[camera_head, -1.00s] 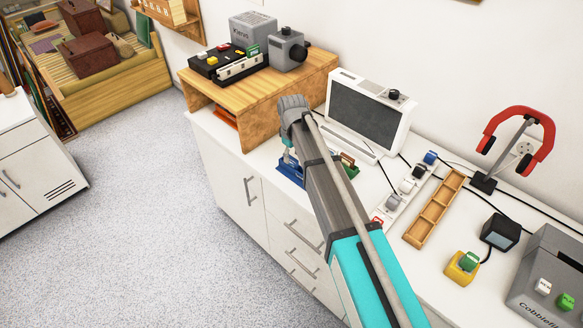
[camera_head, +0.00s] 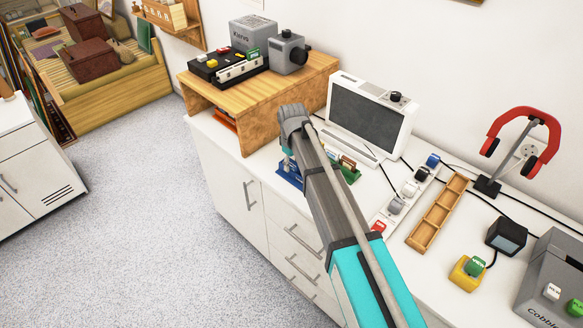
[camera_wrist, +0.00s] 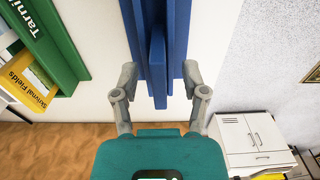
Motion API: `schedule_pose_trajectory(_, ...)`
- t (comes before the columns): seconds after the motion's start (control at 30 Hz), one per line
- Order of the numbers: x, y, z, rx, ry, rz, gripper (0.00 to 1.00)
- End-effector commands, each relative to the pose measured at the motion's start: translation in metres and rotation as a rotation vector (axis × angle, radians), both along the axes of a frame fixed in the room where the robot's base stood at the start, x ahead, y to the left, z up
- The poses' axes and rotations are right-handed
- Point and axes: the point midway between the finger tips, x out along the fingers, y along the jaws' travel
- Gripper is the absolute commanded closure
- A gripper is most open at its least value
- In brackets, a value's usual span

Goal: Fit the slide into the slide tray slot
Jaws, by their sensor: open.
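In the wrist view my gripper (camera_wrist: 160,82) is open, its two grey fingers on either side of a narrow blue upright bar. The bar is part of a larger blue piece (camera_wrist: 181,20); gaps show between bar and fingers. In the head view the blue piece (camera_head: 288,172) stands on the white counter, partly behind my arm, and my fingers are mostly hidden. A green holder (camera_head: 350,172) with brownish items is just right of it. I cannot tell for sure which piece is the slide or the slot.
A wooden shelf (camera_head: 262,98) carries a black tray (camera_head: 203,73) with coloured pieces and a grey device (camera_head: 288,52). A monitor (camera_head: 368,112) stands behind my arm. A switch strip (camera_head: 396,206), compartmented wooden tray (camera_head: 421,236) and headphone stand (camera_head: 488,186) are to the right.

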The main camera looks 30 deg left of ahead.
Motion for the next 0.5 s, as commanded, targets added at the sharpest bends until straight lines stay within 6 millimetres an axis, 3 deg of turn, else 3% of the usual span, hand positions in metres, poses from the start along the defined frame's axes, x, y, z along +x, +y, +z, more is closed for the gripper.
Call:
schedule_pose_trajectory(0.03,0.0,0.0,0.0,0.0,0.0,0.0,0.45)
schedule_pose_trajectory(0.33,0.0005,-0.0007,0.0,0.0,0.0,-0.001,1.0)
schedule_pose_trajectory(0.5,0.0006,-0.0009,0.0,0.0,0.0,-0.001,1.0)
